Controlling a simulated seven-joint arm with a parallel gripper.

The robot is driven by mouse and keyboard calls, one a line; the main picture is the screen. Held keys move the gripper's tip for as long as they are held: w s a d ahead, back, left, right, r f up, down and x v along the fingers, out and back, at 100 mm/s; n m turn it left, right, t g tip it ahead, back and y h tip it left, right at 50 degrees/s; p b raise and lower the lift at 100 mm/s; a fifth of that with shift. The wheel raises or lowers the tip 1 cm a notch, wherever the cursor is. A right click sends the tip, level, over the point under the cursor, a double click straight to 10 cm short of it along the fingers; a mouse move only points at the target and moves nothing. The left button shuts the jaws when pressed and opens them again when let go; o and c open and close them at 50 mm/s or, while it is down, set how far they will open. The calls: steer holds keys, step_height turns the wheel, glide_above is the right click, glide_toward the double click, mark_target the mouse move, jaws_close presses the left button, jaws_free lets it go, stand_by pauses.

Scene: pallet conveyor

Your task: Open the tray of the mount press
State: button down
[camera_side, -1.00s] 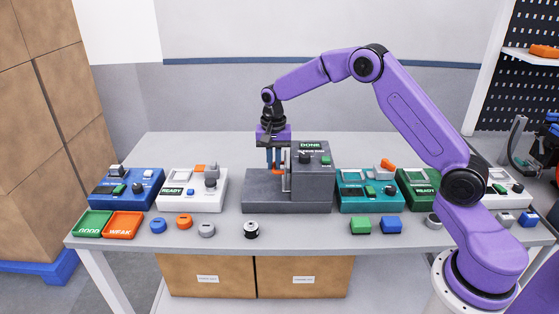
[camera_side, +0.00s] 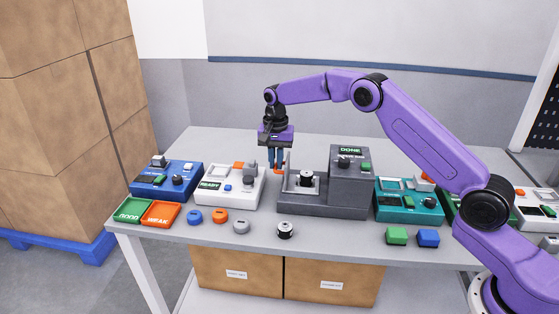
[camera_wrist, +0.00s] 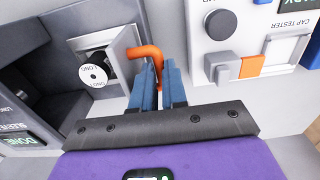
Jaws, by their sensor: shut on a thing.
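The mount press (camera_side: 350,170) is a dark grey machine with a green DONE display in the middle of the table. Its light grey tray (camera_side: 287,184) is slid out to the left, clear of the tall housing. A black and white round part (camera_side: 306,178) sits on the tray; it shows in the wrist view (camera_wrist: 93,73) with LONG on its face. My gripper (camera_side: 276,165) is at the tray's left end. In the wrist view, its blue fingers (camera_wrist: 160,78) are shut on the orange hooked handle (camera_wrist: 148,52).
A white cap tester (camera_side: 232,187) stands close on the left, a teal machine (camera_side: 408,202) on the right. Green and orange bins (camera_side: 160,213) and several loose caps lie along the front, with a black and white part (camera_side: 285,230).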

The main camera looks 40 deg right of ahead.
steer(key=shift+w, duration=0.1)
steer(key=c, duration=1.4)
jaws_free()
steer(key=shift+c, duration=0.2)
steer(key=shift+r, duration=0.15)
step_height(320, 180, up, 17)
steer(key=shift+r, duration=0.1)
